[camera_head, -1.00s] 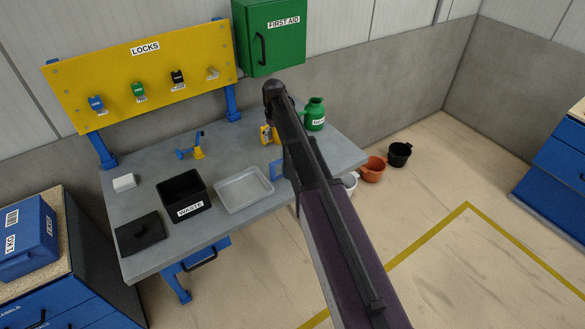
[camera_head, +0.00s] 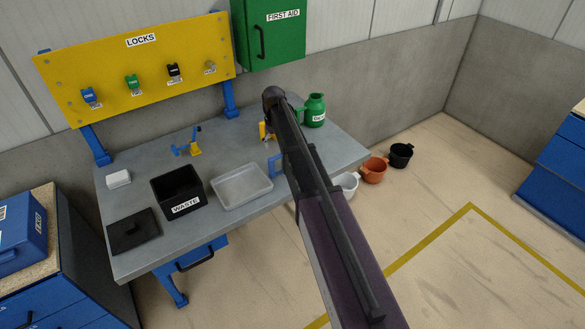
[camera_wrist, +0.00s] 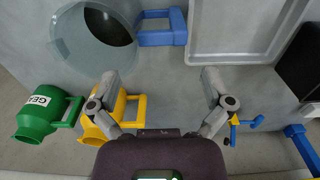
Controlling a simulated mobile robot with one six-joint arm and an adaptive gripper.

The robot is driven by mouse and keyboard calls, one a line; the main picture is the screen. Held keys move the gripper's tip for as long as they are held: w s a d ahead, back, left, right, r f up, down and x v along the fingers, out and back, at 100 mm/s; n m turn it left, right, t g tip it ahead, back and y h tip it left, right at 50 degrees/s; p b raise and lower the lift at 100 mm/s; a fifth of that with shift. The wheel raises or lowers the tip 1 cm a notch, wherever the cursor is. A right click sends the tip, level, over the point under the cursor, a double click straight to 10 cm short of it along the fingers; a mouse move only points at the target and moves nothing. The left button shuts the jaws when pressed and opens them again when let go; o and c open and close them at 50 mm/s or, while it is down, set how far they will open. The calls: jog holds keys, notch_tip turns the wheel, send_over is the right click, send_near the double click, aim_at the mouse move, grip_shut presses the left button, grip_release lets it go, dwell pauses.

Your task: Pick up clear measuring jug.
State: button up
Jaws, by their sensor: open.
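The clear measuring jug (camera_wrist: 72,42) stands on the grey bench at the upper left of the wrist view, see-through, with a blue handle (camera_wrist: 162,28) on its right side. In the head view only its blue handle (camera_head: 275,166) shows clearly; my arm hides most of the body. My gripper (camera_wrist: 160,80) is open and empty over the bench in the wrist view. Its fingers are spread, with the jug ahead and to the left, apart from them. In the head view my arm hides the gripper.
A yellow jug (camera_wrist: 92,132) and green jug (camera_wrist: 40,118) stand near the left finger. A grey tray (camera_head: 241,188), black waste bin (camera_head: 179,188) and blue-yellow item (camera_head: 193,150) share the bench. Bare bench lies between the fingers. Several buckets, one orange (camera_head: 373,170), stand on the floor.

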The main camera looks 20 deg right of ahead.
aim_at(276, 156)
jog(key=shift+f+b, duration=0.9)
jog(key=shift+f, duration=0.3)
jog(key=shift+f, duration=0.15)
jog(key=shift+w+a+f+b, duration=0.15)
jog(key=shift+f+b, duration=2.3)
jog(key=shift+b, duration=0.15)
jog(key=c, duration=1)
jog(key=shift+r, duration=0.2)
notch_tip(276, 156, up, 4)
jog(key=p, duration=0.4)
jog(key=shift+f, duration=0.15)
jog(key=s, duration=0.5)
jog(key=s+a, duration=0.1)
jog(key=s, duration=0.4)
jog(key=s+r+p, duration=0.1)
jog(key=s, duration=0.5)
jog(key=shift+a, duration=0.15)
